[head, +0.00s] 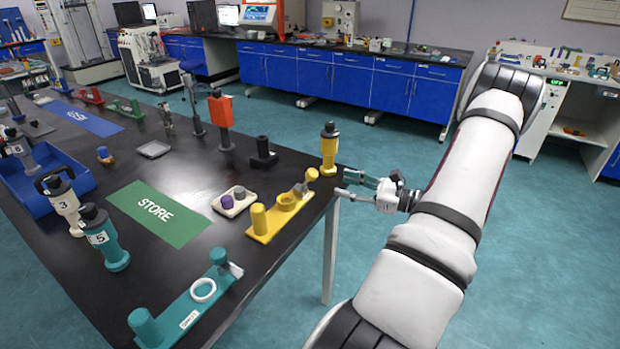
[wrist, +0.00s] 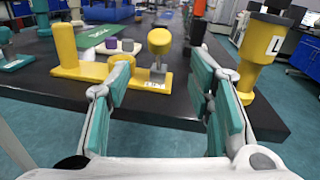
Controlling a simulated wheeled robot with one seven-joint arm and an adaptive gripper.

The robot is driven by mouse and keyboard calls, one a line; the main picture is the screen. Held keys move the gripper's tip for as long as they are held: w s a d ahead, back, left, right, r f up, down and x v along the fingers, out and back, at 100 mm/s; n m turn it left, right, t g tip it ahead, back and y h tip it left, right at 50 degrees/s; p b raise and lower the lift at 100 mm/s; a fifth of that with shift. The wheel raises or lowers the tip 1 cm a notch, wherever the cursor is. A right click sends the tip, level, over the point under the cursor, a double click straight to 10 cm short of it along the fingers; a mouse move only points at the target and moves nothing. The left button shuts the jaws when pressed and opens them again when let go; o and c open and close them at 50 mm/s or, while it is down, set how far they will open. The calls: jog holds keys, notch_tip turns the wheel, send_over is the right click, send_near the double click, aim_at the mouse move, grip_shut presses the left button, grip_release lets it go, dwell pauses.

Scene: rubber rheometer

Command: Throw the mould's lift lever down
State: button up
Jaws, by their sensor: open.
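A yellow fixture (head: 262,236) lies along the near right edge of the black table, with a tall post, a ring and a short lever on its base. The lever (head: 311,174) has a rounded yellow knob and stands up at the fixture's right end; I take it for the lift lever. In the wrist view the lever (wrist: 160,42) shows on a grey stem above a small white label. My gripper (head: 350,180) is open and empty, just off the table edge to the right of the lever. In the wrist view the lever appears between the spread fingers (wrist: 163,62), beyond their tips.
A teal fixture (head: 185,306) lies further left. A tray with a purple piece (head: 234,201) and a green STORE mat (head: 158,214) lie behind.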

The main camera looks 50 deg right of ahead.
aim_at(311, 175)
jog(key=w, duration=0.3)
jog(key=w+a, duration=0.1)
jog(key=w, duration=0.3)
jog(key=w+a, duration=0.1)
jog(key=w, duration=0.3)
jog(key=shift+a, duration=0.15)
grip_shut()
